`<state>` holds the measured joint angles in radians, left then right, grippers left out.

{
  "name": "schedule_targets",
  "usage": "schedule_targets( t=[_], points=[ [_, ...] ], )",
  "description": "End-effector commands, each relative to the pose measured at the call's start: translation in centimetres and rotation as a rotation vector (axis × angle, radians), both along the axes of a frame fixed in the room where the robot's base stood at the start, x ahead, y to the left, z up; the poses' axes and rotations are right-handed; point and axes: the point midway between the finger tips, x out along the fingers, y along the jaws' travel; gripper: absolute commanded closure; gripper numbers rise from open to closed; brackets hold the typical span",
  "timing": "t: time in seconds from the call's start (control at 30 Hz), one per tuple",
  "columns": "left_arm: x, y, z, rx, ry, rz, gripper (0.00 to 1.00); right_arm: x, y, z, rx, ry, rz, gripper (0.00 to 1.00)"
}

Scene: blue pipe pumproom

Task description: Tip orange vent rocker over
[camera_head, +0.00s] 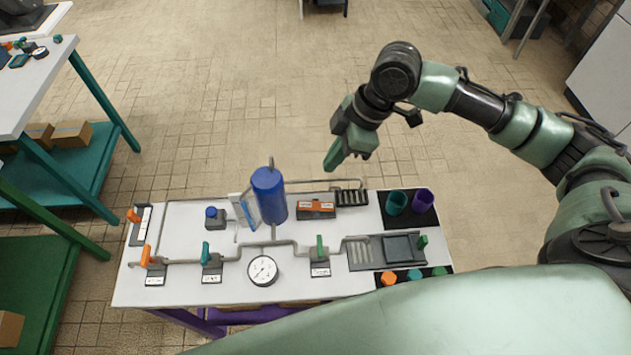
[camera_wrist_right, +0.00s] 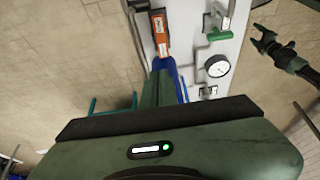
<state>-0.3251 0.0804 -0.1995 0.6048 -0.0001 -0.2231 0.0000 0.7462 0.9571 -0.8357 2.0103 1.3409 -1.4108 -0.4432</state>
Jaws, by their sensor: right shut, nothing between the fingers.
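The orange vent rocker (camera_head: 316,208) sits in a dark housing at the back of the white table, right of the blue tank. It also shows at the top of the right wrist view (camera_wrist_right: 160,34); which way it is tipped is too small to tell. My right gripper (camera_head: 333,162) is shut and empty, in the air beyond the table's back edge, above and behind the rocker. It is apart from the rocker.
The blue tank (camera_head: 269,195) stands tall beside the rocker. A black ribbed block (camera_head: 351,197) and teal (camera_head: 397,202) and purple (camera_head: 423,200) cups are to its right. Pipes, small valves and a gauge (camera_head: 262,270) lie in front.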

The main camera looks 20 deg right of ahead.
Motion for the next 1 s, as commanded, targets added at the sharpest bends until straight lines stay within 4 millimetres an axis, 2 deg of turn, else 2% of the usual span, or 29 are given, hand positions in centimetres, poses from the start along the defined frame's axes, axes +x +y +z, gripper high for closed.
schedule_targets(
  t=[0.17, 0.23, 0.33, 0.5, 0.7, 1.0],
  points=[
    [2.2, -0.1, 0.6, -0.002, -0.030, 0.000, 0.31, 0.1, 0.9, -2.0, 0.001, 0.005, 0.001, 1.00],
    [3.6, -0.2, 1.0, -0.005, -0.051, 0.000, 0.31, 0.3, 1.4, -3.3, 0.002, 0.006, 0.000, 1.00],
    [4.7, -0.3, 1.6, -0.007, -0.068, 0.000, 0.31, 0.5, 2.2, -5.4, 0.002, 0.006, -0.001, 1.00],
    [4.0, -0.3, 2.2, -0.006, -0.058, 0.000, 0.31, 0.9, 3.5, -8.7, 0.000, 0.005, 0.001, 1.00],
    [2.8, -0.2, 2.9, -0.005, -0.040, -0.001, 0.31, 1.1, 4.2, -11.6, 0.000, 0.003, -0.001, 1.00],
    [2.6, -0.2, 3.1, -0.004, -0.038, -0.001, 0.31, 1.3, 4.4, -12.9, -0.001, -0.001, 0.000, 1.00]
  ],
)
